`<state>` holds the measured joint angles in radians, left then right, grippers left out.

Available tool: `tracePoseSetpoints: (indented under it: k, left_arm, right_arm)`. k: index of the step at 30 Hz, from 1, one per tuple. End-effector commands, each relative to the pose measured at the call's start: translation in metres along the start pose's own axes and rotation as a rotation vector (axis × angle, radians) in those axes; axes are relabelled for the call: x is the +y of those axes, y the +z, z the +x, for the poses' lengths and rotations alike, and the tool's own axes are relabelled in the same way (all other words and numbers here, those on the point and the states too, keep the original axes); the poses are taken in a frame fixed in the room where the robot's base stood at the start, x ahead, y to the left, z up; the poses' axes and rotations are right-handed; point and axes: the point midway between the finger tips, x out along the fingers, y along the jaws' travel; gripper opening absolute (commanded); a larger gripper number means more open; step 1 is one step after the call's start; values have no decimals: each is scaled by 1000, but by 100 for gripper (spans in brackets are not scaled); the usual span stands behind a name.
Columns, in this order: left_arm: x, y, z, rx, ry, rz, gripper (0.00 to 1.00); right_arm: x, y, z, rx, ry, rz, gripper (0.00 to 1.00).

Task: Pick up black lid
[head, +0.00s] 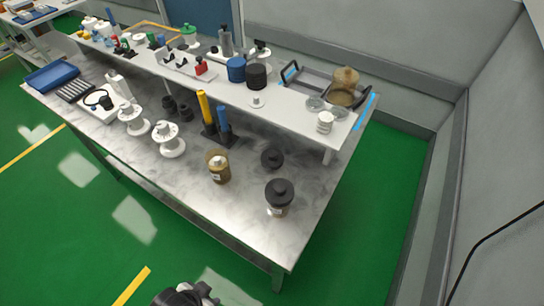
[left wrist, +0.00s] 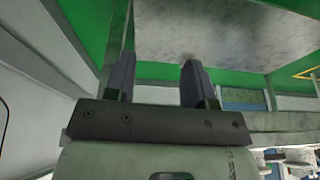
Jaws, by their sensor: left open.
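A black lid (head: 272,158) with a knob lies on the grey tabletop near its right side. Another black lid (head: 279,189) sits on a jar (head: 277,211) just in front of it. An amber jar (head: 219,168) stands to their left. My left gripper (head: 205,293) shows partly at the bottom edge of the head view, off the table's front edge and away from both lids. In the left wrist view my left gripper (left wrist: 158,76) is open with nothing between its fingers. My right gripper is not in view.
The table (head: 245,229) has bare room around the lids and jars. A holder with yellow and blue cylinders (head: 204,107) and white flanged parts (head: 168,140) stand farther left. A raised white shelf (head: 285,113) with several items runs along the back.

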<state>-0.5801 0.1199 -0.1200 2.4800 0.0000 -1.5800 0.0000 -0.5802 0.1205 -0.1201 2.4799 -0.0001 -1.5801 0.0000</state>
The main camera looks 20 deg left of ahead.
Motion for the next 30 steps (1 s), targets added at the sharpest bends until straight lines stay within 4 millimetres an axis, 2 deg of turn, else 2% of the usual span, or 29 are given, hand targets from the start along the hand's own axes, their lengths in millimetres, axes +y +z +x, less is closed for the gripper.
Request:
tracePoseSetpoints:
  k: [5,20,27,30]
  left_arm:
    - [0,0,0,0,0,0,51]
    - [0,0,0,0,0,0,99]
    - [0,-2,-1,3,-1,0,100]
    - [-3,-18,-8,36,-6,1,100]
  right_arm:
    - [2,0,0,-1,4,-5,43]
    - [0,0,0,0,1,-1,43]
    - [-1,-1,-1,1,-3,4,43]
    - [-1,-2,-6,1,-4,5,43]
